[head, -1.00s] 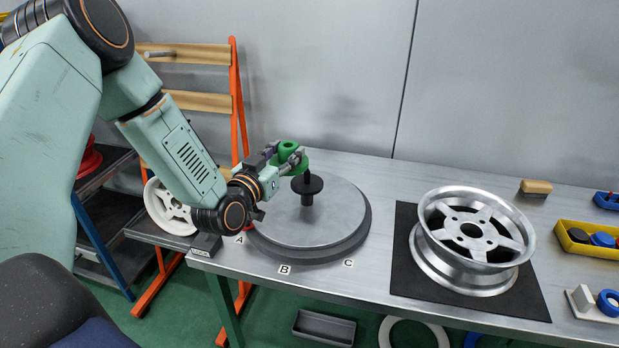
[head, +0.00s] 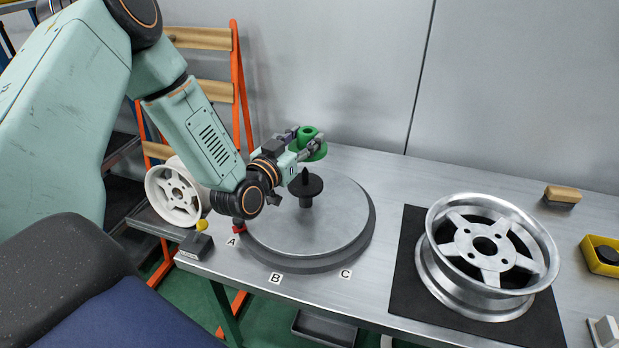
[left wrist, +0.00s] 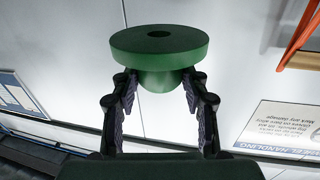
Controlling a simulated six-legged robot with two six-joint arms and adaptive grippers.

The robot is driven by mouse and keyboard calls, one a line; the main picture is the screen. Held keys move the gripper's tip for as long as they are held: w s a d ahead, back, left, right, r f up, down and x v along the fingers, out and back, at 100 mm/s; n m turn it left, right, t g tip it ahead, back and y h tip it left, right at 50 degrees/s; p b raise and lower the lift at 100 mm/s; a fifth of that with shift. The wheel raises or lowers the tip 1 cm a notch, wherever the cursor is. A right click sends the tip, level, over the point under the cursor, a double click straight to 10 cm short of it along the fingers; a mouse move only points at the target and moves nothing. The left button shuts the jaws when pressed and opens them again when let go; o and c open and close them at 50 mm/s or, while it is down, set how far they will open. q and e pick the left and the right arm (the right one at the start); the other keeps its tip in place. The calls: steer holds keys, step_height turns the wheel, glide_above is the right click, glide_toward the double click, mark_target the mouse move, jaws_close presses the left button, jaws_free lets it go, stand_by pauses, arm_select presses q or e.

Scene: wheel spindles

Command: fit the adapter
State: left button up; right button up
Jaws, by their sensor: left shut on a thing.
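The green adapter (head: 309,153) is a flanged ring with a hub and a centre hole. The dark spindle (head: 306,188), with a pointed tip and a round collar, stands upright on the grey round plate (head: 335,215). The adapter appears just above and behind the spindle tip, apart from it; exact height is unclear. My right gripper is not in view.
A silver wheel (head: 485,255) lies on a black mat (head: 405,265) at the right. A white wheel (head: 174,190) is at the left by the orange rack (head: 240,90). A brush (head: 562,195) and yellow tray (head: 592,262) are far right. Labels A, B and C line the plate's front.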

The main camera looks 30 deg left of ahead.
mark_target(304, 170)
arm_select(q)
steer(key=f, duration=0.1)
steer(key=s+f, duration=0.1)
steer(key=f, duration=0.1)
steer(key=f+b, duration=0.1)
steer(key=shift+s+a+f, duration=0.2)
steer(key=shift+a+f, duration=0.05)
steer(key=shift+a, duration=0.15)
steer(key=shift+w+d+f, duration=0.1)
steer(key=shift+w+f, duration=0.05)
steer(key=shift+f, duration=0.15)
steer(key=f, duration=0.3)
steer(key=shift+w+d+f+b, duration=0.15)
steer(key=shift+w+d+b, duration=0.1)
steer(key=shift+b, duration=0.15)
steer(key=shift+s+a+f, duration=0.25)
steer(key=shift+w+d+f, duration=0.15)
steer(key=shift+w, duration=0.05)
steer(key=o, duration=0.8)
steer(key=shift+c, duration=0.2)
steer(key=o, duration=0.4)
steer(key=shift+s, duration=0.15)
steer(key=shift+o, duration=0.3)
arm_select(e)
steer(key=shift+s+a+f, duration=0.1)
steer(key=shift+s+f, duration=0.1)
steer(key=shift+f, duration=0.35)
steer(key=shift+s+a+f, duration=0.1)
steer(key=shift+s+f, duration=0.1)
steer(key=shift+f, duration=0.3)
